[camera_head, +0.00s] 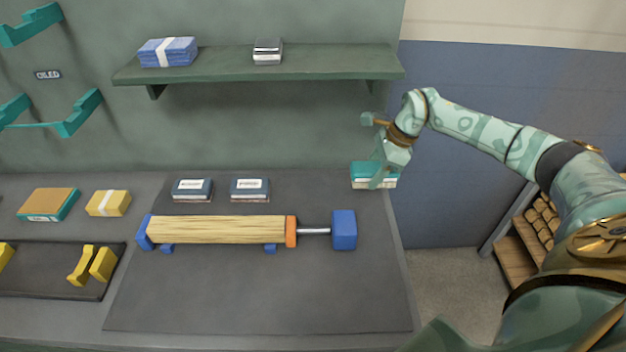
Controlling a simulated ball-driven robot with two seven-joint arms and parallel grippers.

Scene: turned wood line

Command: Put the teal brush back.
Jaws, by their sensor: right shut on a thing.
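The teal brush (361,169) has a teal top and a pale lower part. It is at the back right of the dark work mat, close to the mat's right edge. My right gripper (379,174) is shut on it from above, and its fingers cover part of the brush. I cannot tell whether the brush's underside touches the mat. My left gripper is not in view.
Two dark blue labelled brushes (192,189) (249,188) sit left of it. In front lies a pale wood cylinder (215,230) between blue end pieces. A green shelf (220,72) overhangs behind. The mat's front (260,300) is clear.

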